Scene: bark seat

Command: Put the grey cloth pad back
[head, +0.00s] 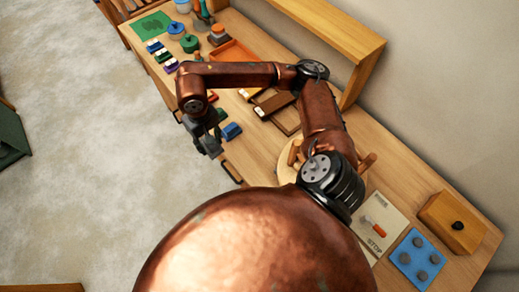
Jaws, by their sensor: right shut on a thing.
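My right gripper (209,148) points down at the bench's front edge, below my bent copper arm. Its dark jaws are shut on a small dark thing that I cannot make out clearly. I cannot tell whether that is the grey cloth pad, and I cannot pick the pad out elsewhere. My left gripper is out of view.
The wooden bench (407,171) runs diagonally. Blue blocks (231,131) lie beside my gripper, and a black handle (231,172) is on the bench front. An orange tray (231,56), a brown case (273,104) and a blue plate (417,259) lie on top.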

